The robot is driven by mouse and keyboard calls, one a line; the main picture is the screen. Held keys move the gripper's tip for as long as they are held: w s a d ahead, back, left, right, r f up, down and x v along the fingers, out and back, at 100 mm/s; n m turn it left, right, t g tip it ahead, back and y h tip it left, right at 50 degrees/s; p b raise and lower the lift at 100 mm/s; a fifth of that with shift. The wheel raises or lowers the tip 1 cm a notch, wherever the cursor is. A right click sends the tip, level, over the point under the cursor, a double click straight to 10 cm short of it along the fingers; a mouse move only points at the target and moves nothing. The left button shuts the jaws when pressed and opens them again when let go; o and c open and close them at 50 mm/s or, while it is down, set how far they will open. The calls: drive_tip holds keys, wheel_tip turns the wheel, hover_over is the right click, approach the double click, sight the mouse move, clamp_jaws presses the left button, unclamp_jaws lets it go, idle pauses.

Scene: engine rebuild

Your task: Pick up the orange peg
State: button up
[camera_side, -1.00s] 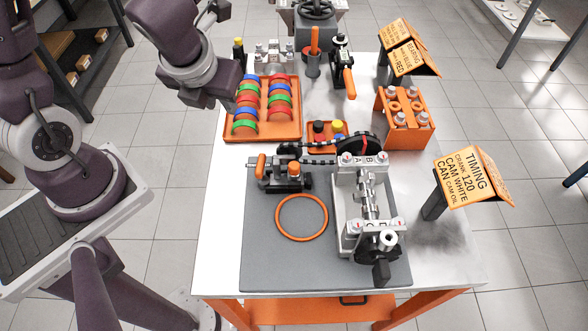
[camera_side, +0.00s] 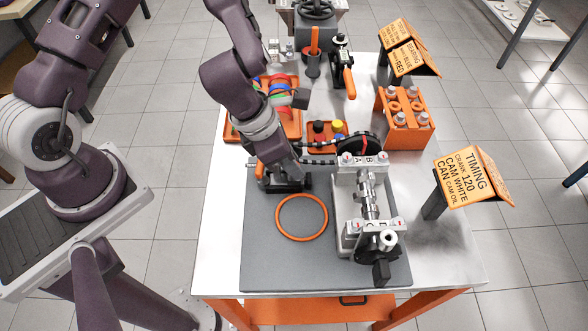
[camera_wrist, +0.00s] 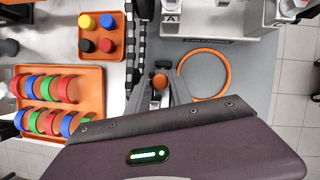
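The orange peg (camera_wrist: 160,82) shows in the wrist view as a round orange top in the black fixture by the chain. In the side view my gripper hides it. My gripper (camera_wrist: 160,93) is above the fixture, with its two grey fingers apart on either side of the peg top. I cannot tell whether either finger touches it. In the side view my gripper (camera_side: 290,178) points down at the black fixture (camera_side: 292,185), left of the camshaft block. An orange handle (camera_side: 260,170) shows at the fixture's left end.
The camshaft block (camera_side: 348,205) stands close to the right, with a chain and sprocket (camera_side: 366,146) behind. An orange ring (camera_side: 279,226) lies on the grey mat (camera_side: 262,268). A tray of coloured bearing shells (camera_wrist: 98,78) and a tray of coloured caps (camera_wrist: 117,52) are nearby.

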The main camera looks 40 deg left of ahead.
clamp_jaws()
wheel_tip(320, 180, up, 18)
idle(0.4)
